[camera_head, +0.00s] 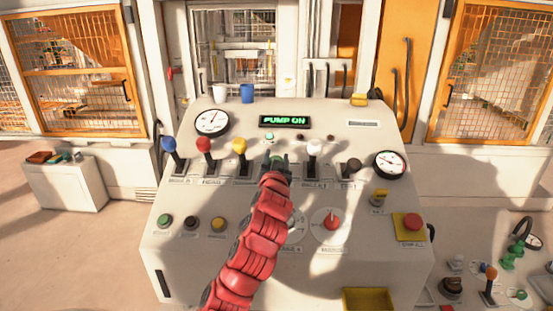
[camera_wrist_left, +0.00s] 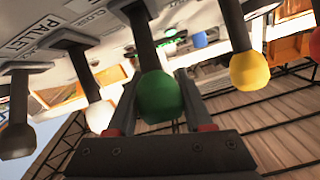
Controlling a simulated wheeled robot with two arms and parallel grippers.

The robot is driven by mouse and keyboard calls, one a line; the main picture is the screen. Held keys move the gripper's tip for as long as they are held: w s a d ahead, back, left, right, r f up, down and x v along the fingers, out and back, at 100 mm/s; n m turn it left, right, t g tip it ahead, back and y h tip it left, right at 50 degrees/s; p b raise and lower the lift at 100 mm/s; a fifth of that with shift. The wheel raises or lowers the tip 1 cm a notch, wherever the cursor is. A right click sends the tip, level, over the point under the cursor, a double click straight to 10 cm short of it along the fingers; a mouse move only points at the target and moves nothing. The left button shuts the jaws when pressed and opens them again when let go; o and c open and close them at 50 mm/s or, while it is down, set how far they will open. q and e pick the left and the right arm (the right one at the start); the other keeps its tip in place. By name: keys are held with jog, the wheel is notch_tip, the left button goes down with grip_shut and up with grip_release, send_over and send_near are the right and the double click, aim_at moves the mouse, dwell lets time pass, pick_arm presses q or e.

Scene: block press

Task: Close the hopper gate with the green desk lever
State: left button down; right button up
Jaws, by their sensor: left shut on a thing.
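The green desk lever (camera_head: 277,160) stands in the row of levers on the sloping desk, mostly hidden in the head view by my left gripper (camera_head: 274,166). In the left wrist view its green knob (camera_wrist_left: 160,98) sits between the two fingers, with its dark shaft running up to the desk. My left gripper is shut on this knob. My right gripper is not in view. I cannot pick out the hopper gate or tell its state.
A yellow-knobbed lever (camera_head: 240,147) and a white-knobbed lever (camera_head: 315,148) flank the green one closely. Red (camera_head: 204,145), blue (camera_head: 169,144) and black (camera_head: 353,165) levers stand farther out. The display (camera_head: 284,121) reads "PUMP ON". A red stop button (camera_head: 412,222) is at right.

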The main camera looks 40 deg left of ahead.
pick_arm(q)
jog(key=shift+w+a+r+g+h+p, duration=0.15)
jog(key=shift+w+r+g+p, duration=0.1)
jog(key=shift+r+p, duration=0.2)
jog(key=shift+w+a+r+g+h+p, duration=0.15)
jog(key=shift+r+g+p, duration=0.15)
jog(key=shift+p, duration=0.15)
jog(key=shift+w+a+r+g+h, duration=0.1)
jog(key=shift+w+a+g+h, duration=0.15)
jog(key=shift+w+h, duration=0.1)
jog(key=shift+w+a+r+g+h, duration=0.15)
jog(key=shift+w+a+g+h, duration=0.25)
jog(key=shift+w+g, duration=0.4)
jog(key=shift+w+a, duration=0.1)
jog(key=shift+w, duration=0.15)
jog(key=shift+c, duration=1.6)
grip_release()
jog(key=shift+s, duration=0.1)
